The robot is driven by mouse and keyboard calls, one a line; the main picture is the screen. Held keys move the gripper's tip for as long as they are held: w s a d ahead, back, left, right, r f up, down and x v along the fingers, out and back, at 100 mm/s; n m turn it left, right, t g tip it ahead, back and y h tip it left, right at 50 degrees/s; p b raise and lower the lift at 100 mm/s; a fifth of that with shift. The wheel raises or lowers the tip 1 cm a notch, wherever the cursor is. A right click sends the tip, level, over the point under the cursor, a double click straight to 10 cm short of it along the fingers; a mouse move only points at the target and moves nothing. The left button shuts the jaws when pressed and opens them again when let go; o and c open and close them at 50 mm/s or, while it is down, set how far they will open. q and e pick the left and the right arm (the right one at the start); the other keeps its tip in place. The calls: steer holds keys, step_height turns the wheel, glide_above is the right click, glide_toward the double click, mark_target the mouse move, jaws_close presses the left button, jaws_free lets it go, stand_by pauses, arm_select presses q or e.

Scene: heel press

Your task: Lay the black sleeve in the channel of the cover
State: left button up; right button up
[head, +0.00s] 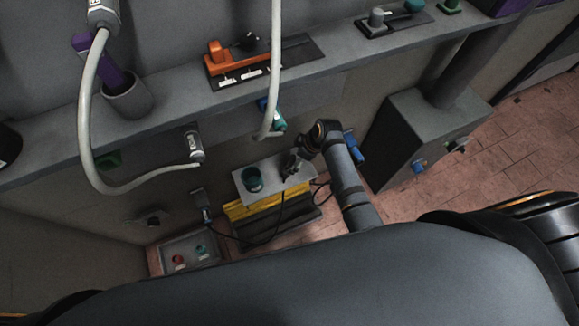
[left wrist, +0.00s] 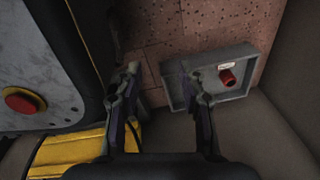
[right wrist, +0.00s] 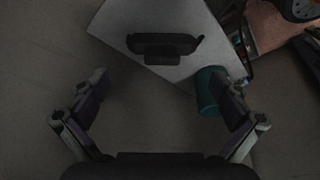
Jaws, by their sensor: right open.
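In the right wrist view a black part (right wrist: 165,45), a long bar with a short block below it, lies on a pale grey plate (right wrist: 130,20). I cannot tell whether it is the black sleeve or the cover, and no channel is clear. My right gripper (right wrist: 165,90) is open and empty, its fingers wide apart. It hangs over the small bench in the head view (head: 290,168). My left gripper (left wrist: 160,70) is open and empty, above the brick floor beside a grey tray (left wrist: 218,104). The left gripper does not show in the head view.
A teal cup (right wrist: 208,92) stands close to the right gripper's right finger. A red-brown cylinder (left wrist: 228,78) lies in the tray. Pale hoses (head: 88,120) hang in front of the shelf.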

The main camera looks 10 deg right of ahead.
mark_target(290, 162)
steer(key=shift+x, duration=0.9)
steer(key=b+x, duration=0.2)
steer(key=x, duration=0.2)
steer(key=shift+s+f, duration=0.1)
steer(key=shift+s, duration=0.05)
steer(key=shift+a+f, duration=0.2)
steer(key=shift+f, duration=0.25)
arm_select(q)
steer(key=w, duration=0.4)
steer(key=shift+w, duration=0.15)
arm_select(e)
steer(key=shift+r, duration=0.1)
